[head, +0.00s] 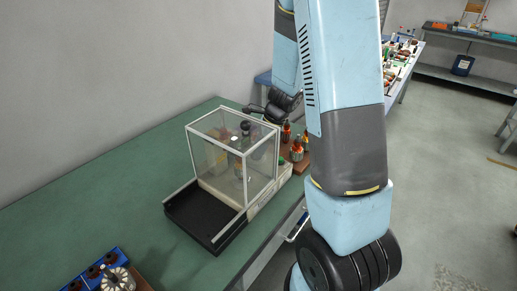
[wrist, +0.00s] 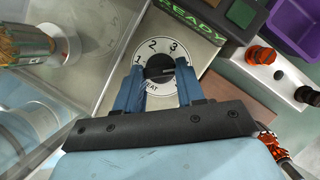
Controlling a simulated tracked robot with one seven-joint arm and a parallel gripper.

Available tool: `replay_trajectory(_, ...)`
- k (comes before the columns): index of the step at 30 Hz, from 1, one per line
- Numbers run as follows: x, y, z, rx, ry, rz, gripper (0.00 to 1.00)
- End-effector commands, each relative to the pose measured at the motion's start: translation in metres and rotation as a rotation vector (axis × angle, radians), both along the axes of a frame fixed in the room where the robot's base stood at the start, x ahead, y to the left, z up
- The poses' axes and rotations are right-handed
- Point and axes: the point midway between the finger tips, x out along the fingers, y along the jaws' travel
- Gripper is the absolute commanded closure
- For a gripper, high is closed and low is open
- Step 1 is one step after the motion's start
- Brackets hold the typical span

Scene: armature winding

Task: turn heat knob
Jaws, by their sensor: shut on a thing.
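In the wrist view, the heat knob (wrist: 159,69) is a dark round knob at the centre of a white dial with the numbers 1, 2 and 3 and a partly covered word ending in "EAT". My gripper (wrist: 160,82) has its two blue fingers on either side of the knob, shut on it. The fingers cover the lower sides of the dial. The pointer setting is hard to read. In the head view, the knob and my fingertips cannot be made out.
A glass-walled case (head: 233,160) with a black tray (head: 205,216) stands on the green bench (head: 95,190). In the wrist view, a lit "READY" display (wrist: 195,18) lies above the dial. A white block with orange and black knobs (wrist: 285,75) and a purple bin (wrist: 297,28) are at right.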

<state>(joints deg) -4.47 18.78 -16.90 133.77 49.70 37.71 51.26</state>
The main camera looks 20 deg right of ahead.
Motion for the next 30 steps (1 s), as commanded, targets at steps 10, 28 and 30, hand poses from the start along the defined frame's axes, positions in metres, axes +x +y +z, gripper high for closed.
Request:
replay_trajectory(10, 0.0004, 0.0014, 0.0005, 0.002, -0.001, -0.014, 0.92)
replay_trajectory(28, 0.0001, 0.0006, 0.0001, 0.001, 0.0, -0.015, 0.36)
replay_trajectory(30, 0.0, 0.0005, 0.0004, 0.0, 0.0, -0.015, 0.36)
